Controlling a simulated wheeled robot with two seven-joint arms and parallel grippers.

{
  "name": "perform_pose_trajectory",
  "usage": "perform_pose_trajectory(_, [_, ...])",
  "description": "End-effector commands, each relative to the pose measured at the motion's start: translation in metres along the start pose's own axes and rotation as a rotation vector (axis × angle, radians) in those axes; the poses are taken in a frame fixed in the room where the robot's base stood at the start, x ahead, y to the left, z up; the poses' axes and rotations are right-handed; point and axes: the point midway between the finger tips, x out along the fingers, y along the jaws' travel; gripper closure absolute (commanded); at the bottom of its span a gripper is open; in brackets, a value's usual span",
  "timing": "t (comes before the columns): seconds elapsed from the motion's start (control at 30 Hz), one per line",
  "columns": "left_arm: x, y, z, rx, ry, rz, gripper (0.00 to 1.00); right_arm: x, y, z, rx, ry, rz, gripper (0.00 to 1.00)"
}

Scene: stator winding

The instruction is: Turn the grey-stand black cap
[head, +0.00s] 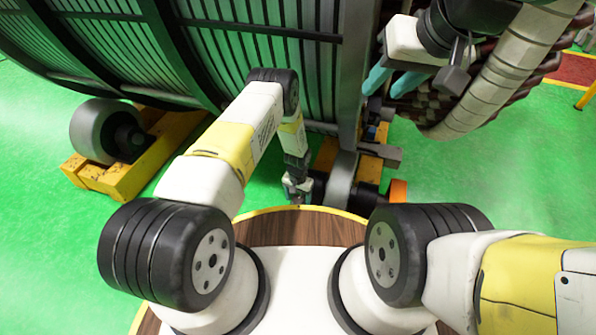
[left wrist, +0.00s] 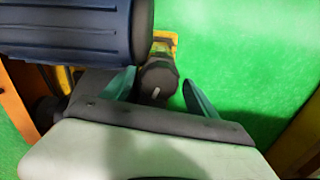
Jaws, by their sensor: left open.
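My left gripper (head: 298,190) hangs in front of the right roller stand, whose grey roller (head: 342,178) has black ends. In the left wrist view its teal fingers (left wrist: 158,92) are open and apart. A dark, black cap (left wrist: 158,76) with a small pale tip lies between and beyond them, in front of a yellow base. I cannot tell whether a finger touches it. In the head view the gripper partly hides this area. My right gripper (head: 392,82) is high at the right, its teal fingers apart and empty.
A large ribbed stator (head: 240,45) fills the back. A left stand (head: 105,180) with a grey roller sits on the green floor. A blue cylinder (left wrist: 70,30) is close above the left fingers. An orange part (head: 397,192) stands right of the right stand.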

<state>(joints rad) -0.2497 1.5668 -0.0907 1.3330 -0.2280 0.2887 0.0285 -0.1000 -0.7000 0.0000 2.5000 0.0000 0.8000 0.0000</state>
Motion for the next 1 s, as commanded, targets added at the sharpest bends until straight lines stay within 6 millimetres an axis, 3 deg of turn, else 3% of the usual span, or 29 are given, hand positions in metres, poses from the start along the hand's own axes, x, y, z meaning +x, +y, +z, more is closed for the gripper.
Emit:
perform_pose_trajectory(0.43, [-0.068,-0.001,-0.001,0.000,0.002,-0.001,0.32,0.000,0.000,0.000,0.000,0.000,0.000,0.64])
perform_pose_trajectory(1.0, [-0.074,0.000,-0.001,0.000,0.001,0.000,0.32,0.000,0.000,0.000,0.000,0.000,0.000,0.64])
